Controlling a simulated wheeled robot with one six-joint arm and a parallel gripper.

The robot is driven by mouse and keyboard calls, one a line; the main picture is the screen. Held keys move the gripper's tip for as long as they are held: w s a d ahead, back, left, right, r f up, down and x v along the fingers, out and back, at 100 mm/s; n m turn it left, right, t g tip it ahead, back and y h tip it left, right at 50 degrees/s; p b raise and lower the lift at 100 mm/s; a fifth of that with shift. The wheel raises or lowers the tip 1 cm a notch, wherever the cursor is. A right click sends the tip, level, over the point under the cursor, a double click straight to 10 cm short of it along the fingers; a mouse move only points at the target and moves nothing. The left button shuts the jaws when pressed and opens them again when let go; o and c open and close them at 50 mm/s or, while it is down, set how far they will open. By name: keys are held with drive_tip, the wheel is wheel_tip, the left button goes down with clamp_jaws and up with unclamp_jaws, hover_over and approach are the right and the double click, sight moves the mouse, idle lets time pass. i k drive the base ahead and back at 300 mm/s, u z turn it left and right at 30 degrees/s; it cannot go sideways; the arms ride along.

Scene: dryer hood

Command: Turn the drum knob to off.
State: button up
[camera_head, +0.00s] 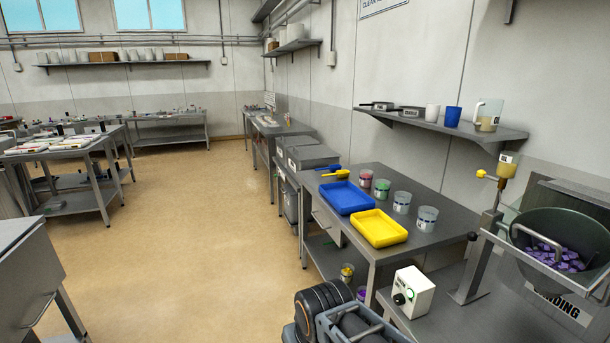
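A white control box (416,290) stands on the grey bench at the lower right, beside the drum. A small dark round knob (399,299) sits on its front face, with a green spot close to it. The knob is too small to tell which setting it points to. The metal drum (530,222) is tilted with its mouth toward me and holds purple pieces (556,259). My gripper is not in view; dark parts at the bottom middle seem to be my own arm.
A yellow tray (378,228) and a blue tray (347,197) lie on the table left of the drum, with several tubs along its back. A metal stand (478,262) rises between the control box and drum. The floor (190,240) at left is open.

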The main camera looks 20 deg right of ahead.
sight(399, 299)
drive_tip(key=z, duration=1.9)
